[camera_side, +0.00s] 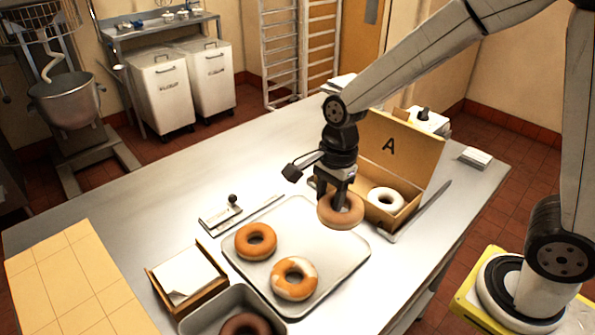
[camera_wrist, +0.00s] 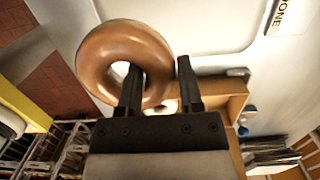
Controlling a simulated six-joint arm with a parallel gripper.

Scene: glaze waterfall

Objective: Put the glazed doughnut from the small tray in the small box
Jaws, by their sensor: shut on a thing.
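My gripper (camera_side: 341,194) is shut on a glossy light-brown doughnut (camera_side: 340,214), held above the far right part of the large tray, just left of the small box. In the wrist view one finger of my gripper (camera_wrist: 159,82) passes through the hole of the doughnut (camera_wrist: 100,55) and the other is outside the ring. The small open box (camera_side: 414,207), its raised lid marked A, holds a white doughnut (camera_side: 385,199). A smaller deep grey tray (camera_side: 278,325) at the front holds a dark brown doughnut (camera_side: 246,325), partly cut off.
On the large tray (camera_side: 330,278) lie an orange-brown doughnut (camera_side: 256,241) and one with patchy white glaze (camera_side: 294,278). A box of paper sheets (camera_side: 187,277) stands left of it.

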